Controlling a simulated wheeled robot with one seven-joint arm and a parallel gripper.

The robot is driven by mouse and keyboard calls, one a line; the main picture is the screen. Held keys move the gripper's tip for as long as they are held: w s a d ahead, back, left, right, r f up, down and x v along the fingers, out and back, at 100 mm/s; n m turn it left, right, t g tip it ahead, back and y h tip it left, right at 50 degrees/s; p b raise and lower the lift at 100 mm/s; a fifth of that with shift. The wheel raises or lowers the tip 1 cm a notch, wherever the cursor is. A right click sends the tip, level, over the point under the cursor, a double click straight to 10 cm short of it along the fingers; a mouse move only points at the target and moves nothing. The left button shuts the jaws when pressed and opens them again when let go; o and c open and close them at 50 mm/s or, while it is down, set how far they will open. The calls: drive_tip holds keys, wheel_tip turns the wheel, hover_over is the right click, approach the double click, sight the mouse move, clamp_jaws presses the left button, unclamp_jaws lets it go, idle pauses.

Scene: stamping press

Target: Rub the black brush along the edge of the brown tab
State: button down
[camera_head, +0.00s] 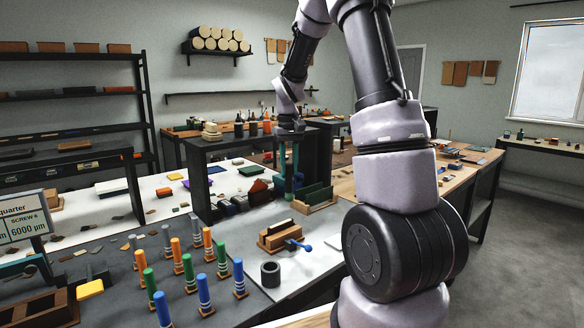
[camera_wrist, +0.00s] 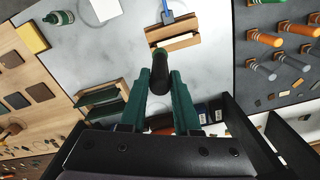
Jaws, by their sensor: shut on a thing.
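A wooden holder (camera_wrist: 186,43) with a blue handle lies beyond the brush end. The same holder (camera_head: 268,243) stands on the white table part, in front and left of my gripper. A brown upright piece, likely the tab (camera_head: 285,237), sits in it; its exact edge is too small to tell. The brush appears apart from it.
A black ring (camera_head: 270,274) and several orange, green and blue pegs (camera_head: 203,292) stand nearer.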

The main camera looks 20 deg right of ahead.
sight(289, 192)
drive_tip(key=shift+s+d, duration=0.1)
drive_tip(key=shift+d, duration=0.05)
drive_tip(key=shift+f, duration=2.45)
drive_tip(key=shift+f, duration=0.75)
drive_tip(key=shift+s+a, duration=0.3)
drive_tip(key=shift+a, duration=0.6)
drive_tip(key=shift+s+a, duration=0.3)
drive_tip(key=shift+a, duration=0.6)
drive_tip(key=shift+a, duration=0.15)
drive_tip(key=shift+s+a, duration=0.3)
drive_tip(key=shift+a, duration=0.55)
drive_tip(key=shift+s+a, duration=0.25)
drive_tip(key=shift+a, duration=0.55)
